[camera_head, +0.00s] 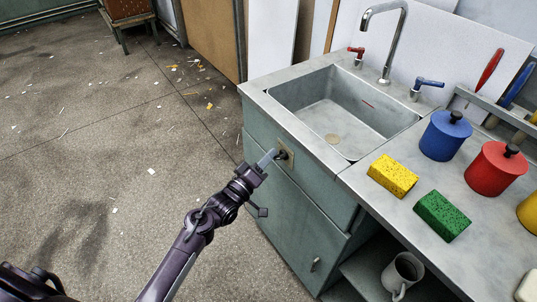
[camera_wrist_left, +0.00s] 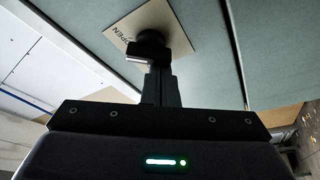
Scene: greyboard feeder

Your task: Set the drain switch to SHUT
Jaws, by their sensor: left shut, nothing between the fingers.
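The drain switch is a dark knob (camera_head: 282,155) on a light tan plate (camera_head: 290,147) on the green cabinet front below the sink. In the left wrist view the plate (camera_wrist_left: 122,27) shows the word OPEN beside the dark knob (camera_wrist_left: 170,16); a SHUT label is not visible. My left gripper (camera_head: 267,159) is shut and empty, with its fingertips right at the switch. In the left wrist view its fingers (camera_wrist_left: 159,72) overlap the switch's lower part, and I cannot tell whether they touch. The switch's setting is unclear. My right gripper is not in view.
The sink (camera_head: 340,112) has a tap with red and blue handles. A yellow sponge (camera_head: 392,175), a green sponge (camera_head: 442,215), a blue pot (camera_head: 444,136) and a red pot (camera_head: 494,168) stand on the counter. A mug (camera_head: 402,275) sits on the shelf below. The floor left of the cabinet is open.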

